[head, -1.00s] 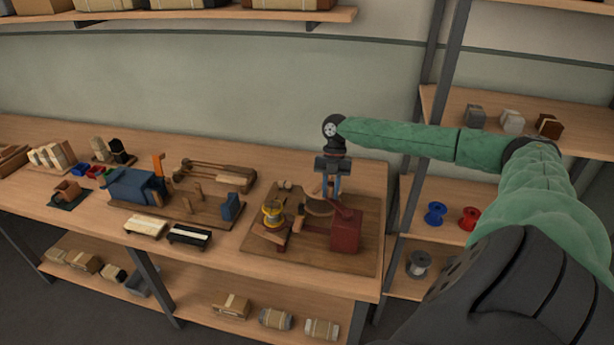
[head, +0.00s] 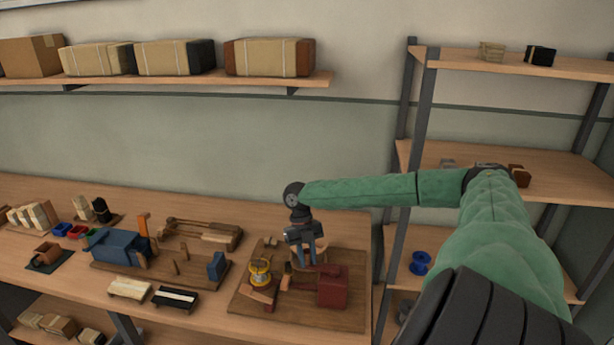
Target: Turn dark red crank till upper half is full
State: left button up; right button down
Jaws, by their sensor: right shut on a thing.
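The dark red crank (head: 327,271) is on top of a dark red box (head: 333,290) on a brown board at the right end of the bench. My right gripper (head: 309,263) points down at the upper left of this box. It is shut on the crank's handle, which is mostly hidden between the fingers. A round wooden piece (head: 297,266) shows partly behind the fingers. How full its upper half is cannot be made out. A yellow spool (head: 260,273) stands at the left of the board. My left gripper is not in view.
A blue machine (head: 117,245) on a second board stands to the left, with a wooden clamp (head: 203,233) behind it. Two small brushes (head: 130,288) lie in front. Shelving with a blue spool (head: 421,263) stands to the right. The bench (head: 340,222) behind the board is clear.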

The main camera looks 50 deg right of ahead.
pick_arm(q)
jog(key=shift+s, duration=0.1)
pick_arm(e)
jog(key=shift+a, duration=0.15)
jog(key=c, duration=1.2)
grip_release()
jog(key=shift+s, duration=0.1)
jog(key=shift+c, duration=0.2)
jog(key=shift+r, duration=0.15)
jog(key=shift+w+d+r+b, duration=0.2)
jog(key=shift+w+r+b, duration=0.1)
jog(key=shift+b, duration=0.05)
jog(key=b+v, duration=0.2)
jog(key=v, duration=0.3)
jog(key=shift+r, duration=0.15)
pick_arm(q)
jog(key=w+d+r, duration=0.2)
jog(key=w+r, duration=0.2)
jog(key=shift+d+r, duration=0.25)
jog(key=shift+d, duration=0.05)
pick_arm(e)
jog(key=shift+w+d+r, duration=0.15)
jog(key=shift+w+r, duration=0.1)
jog(key=shift+r, duration=0.4)
